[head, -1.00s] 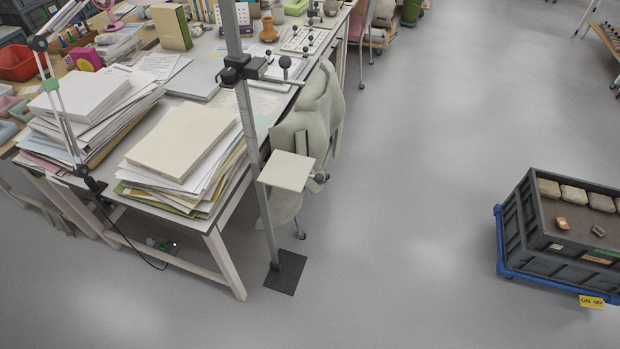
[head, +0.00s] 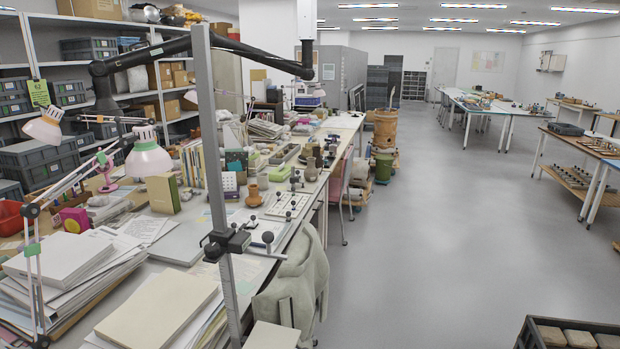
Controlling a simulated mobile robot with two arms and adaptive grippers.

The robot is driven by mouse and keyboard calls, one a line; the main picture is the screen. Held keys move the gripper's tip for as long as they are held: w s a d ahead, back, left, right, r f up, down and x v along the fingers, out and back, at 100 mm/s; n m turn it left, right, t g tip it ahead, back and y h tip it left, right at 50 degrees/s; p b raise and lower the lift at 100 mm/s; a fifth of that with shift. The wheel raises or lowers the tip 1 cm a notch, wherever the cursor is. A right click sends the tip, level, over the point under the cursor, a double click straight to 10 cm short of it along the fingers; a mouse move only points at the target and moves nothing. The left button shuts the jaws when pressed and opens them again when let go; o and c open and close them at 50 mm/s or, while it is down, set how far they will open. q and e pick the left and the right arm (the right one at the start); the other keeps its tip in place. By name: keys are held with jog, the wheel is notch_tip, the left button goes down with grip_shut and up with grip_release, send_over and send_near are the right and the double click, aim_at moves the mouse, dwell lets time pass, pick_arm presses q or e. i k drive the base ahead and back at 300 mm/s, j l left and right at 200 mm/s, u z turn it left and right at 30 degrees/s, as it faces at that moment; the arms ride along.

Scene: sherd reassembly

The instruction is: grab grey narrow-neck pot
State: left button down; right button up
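A small grey-brown pot (head: 311,170) with a narrow top stands upright on the long desk, among other items near its right edge. It is small in the head view, so I cannot be sure that it is the grey narrow-neck pot. A small orange-brown pot (head: 254,195) stands closer on the same desk. Neither of my grippers is in view.
The long desk (head: 322,182) is crowded with paper stacks (head: 158,308), books and lamps (head: 148,158). A metal post (head: 212,150) stands in front of it. A draped chair (head: 295,285) is at its right edge. A dark crate (head: 530,335) sits lower right. Floor between is clear.

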aim_at(311, 173)
jog(key=i+l+z, duration=0.6)
jog(key=i, duration=0.3)
jog(key=i+l+z, duration=0.25)
jog(key=i, duration=0.25)
jog(key=i+u, duration=0.2)
jog(key=i, duration=0.65)
jog(key=i+u, duration=0.2)
jog(key=i, duration=0.7)
jog(key=i+u, duration=0.25)
jog(key=i, duration=0.15)
jog(key=i+l+u, duration=0.5)
jog(key=i, duration=0.25)
